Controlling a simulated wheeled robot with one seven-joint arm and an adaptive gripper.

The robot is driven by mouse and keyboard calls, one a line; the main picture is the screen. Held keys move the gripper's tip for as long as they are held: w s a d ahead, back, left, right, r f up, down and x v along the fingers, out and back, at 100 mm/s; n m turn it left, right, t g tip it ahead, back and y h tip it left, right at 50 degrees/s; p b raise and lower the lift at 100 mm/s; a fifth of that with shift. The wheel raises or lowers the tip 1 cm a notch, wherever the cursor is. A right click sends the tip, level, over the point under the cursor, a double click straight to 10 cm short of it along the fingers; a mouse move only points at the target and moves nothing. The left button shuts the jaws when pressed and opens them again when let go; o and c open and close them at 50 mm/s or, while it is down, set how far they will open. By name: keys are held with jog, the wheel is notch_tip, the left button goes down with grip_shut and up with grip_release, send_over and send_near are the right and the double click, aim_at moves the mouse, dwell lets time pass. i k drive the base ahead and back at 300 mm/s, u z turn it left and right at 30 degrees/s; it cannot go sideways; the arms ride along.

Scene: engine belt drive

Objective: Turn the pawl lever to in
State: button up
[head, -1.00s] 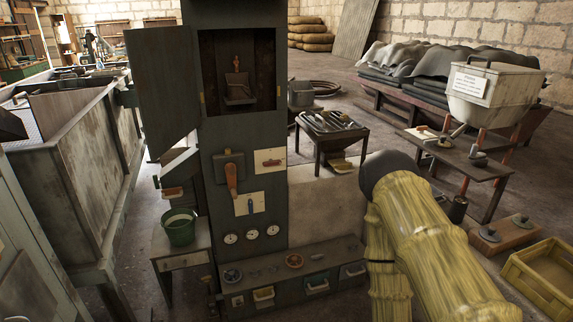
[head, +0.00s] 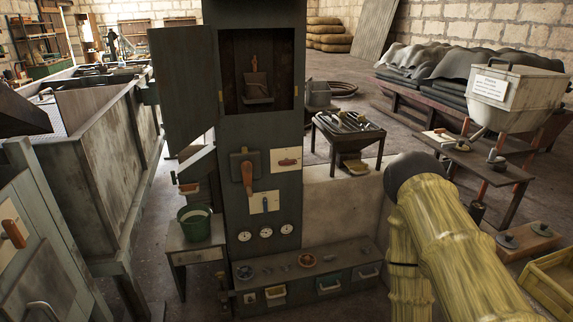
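I cannot tell for sure which handle is the pawl lever. On the dark column (head: 230,218) is an orange-handled lever (head: 247,178) on a dark box, its handle hanging down. To its right, a small red handle (head: 287,162) lies about level on a white plate. Below, a small blue handle (head: 265,204) stands about upright on another white plate. Another orange handle (head: 14,233) sits tilted on a pale plate at the far left. Any markings are too small to read. My yellow arm shows at the right, but my gripper is out of view.
An open cabinet door (head: 184,90) juts left from the column. A green bucket (head: 195,222) stands on a small table left of it. A low bench (head: 345,262) with drawers runs along the foot. A tool table (head: 345,135) stands behind right.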

aim_at(286, 162)
jog(key=u, duration=0.3)
jog(key=i, duration=1.05)
jog(key=u, duration=0.1)
